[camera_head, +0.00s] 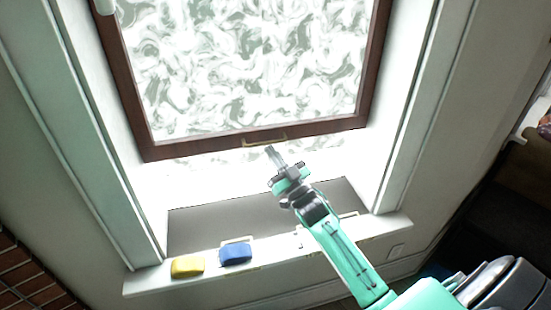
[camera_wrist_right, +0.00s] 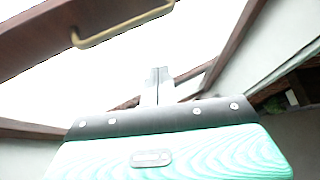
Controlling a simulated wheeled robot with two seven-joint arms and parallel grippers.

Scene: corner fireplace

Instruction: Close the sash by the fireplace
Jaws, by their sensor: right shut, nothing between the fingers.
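The sash (camera_head: 255,138) has a dark brown frame and swirl-patterned glass. It stands open, with a bright gap between its bottom rail and the sill (camera_head: 150,281). A brass handle (camera_head: 265,141) sits on the middle of the bottom rail. It also shows at the top of the right wrist view (camera_wrist_right: 125,26). My right gripper (camera_head: 271,151) is shut and empty, its tips just below the handle in the head view. In the right wrist view its fingers (camera_wrist_right: 158,73) appear apart from the handle. My left gripper is not in view.
A yellow block (camera_head: 187,266) and a blue block (camera_head: 236,253) lie on the sill's left half. White window jambs (camera_head: 98,130) flank the opening. Red brickwork (camera_head: 25,270) shows at the lower left.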

